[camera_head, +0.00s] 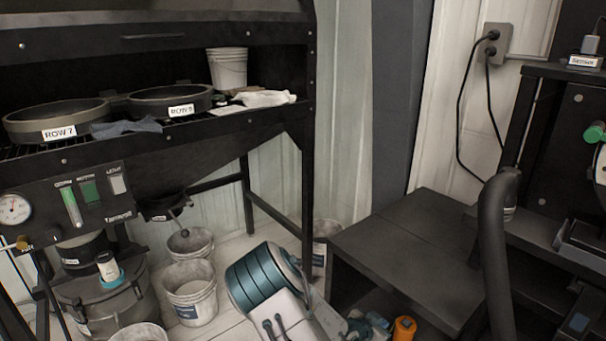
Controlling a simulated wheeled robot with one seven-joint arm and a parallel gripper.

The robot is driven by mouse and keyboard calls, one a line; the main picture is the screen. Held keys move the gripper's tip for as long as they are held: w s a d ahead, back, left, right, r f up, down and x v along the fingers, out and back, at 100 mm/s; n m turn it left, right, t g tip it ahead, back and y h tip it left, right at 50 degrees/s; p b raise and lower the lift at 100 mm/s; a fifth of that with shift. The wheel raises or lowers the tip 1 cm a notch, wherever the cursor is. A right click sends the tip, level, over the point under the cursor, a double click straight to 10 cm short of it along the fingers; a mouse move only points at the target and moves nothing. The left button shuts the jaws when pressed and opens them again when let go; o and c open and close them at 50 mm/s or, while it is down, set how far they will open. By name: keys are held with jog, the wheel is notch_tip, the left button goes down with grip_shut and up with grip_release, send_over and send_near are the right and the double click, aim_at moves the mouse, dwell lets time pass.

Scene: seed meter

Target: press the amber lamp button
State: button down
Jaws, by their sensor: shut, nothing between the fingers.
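I cannot make out an amber lamp button for certain in the head view. A black control panel (90,200) at the left carries a lit green gauge tube (71,207), a green switch (90,191) and a pale switch (117,184), each under a small label. A brass-coloured knob (22,243) sits at the panel's lower left, below a round dial (14,209). A green knob (595,132) shows on the black machine at the right edge. An orange cylinder (404,328) stands low at the bottom. My gripper is not in view.
A teal ribbed cylinder (258,283) with a pale housing fills the bottom middle. White buckets (190,291) stand on the floor. A low black table (410,245) is mostly bare; a thick black hose (492,250) rises before it. Round pans (55,120) sit on the upper shelf.

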jog(key=s+a+r+n+g+y+p, duration=0.1)
jog(key=s+a+r+y+p, duration=0.25)
jog(key=r, duration=0.65)
jog(key=s+a+r+n+g+y+p, duration=0.1)
jog(key=s+a+r+n+y+p, duration=0.25)
jog(key=r, duration=0.65)
jog(key=s+a+r+m+g+y+p, duration=0.1)
jog(key=a+r+y+p, duration=0.25)
jog(key=r+p, duration=0.45)
jog(key=s+d+r+n+p, duration=0.1)
jog(key=s+r+n+p, duration=0.2)
jog(key=s+r, duration=0.6)
jog(key=s+d+r+n+g+h+p, duration=0.1)
jog(key=s+r+n+p, duration=0.3)
jog(key=r, duration=1.4)
jog(key=s+p, duration=0.3)
jog(key=s, duration=0.3)
jog(key=shift+r+g, duration=0.25)
jog(key=shift+g, duration=0.05)
